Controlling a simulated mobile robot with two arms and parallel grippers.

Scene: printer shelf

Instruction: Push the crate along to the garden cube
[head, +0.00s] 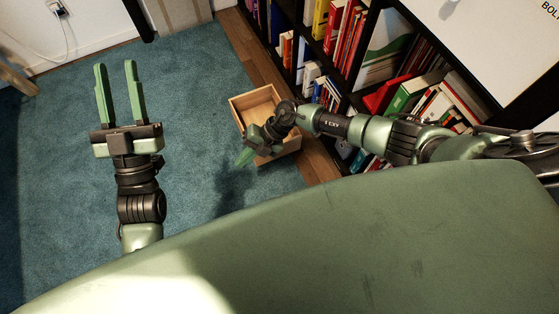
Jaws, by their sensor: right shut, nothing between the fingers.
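The crate (256,98) is an open, light wooden box on the floor, at the foot of the bookshelf. It looks empty where its inside shows. My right gripper (242,159) is shut, with its green fingers pointing down at the crate's near left side. My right wrist and arm cover part of the crate, and I cannot tell whether the gripper touches it. My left gripper (116,64) is open and empty, well left of the crate. I cannot pick out which thing is the garden cube.
A dark bookshelf (349,101) with books and binders in its compartments stands along the right. A strip of wooden floor (262,63) runs along its foot. The blue carpet (193,75) is clear between my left gripper and the crate. A wall outlet with a cord (60,12) is at upper left.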

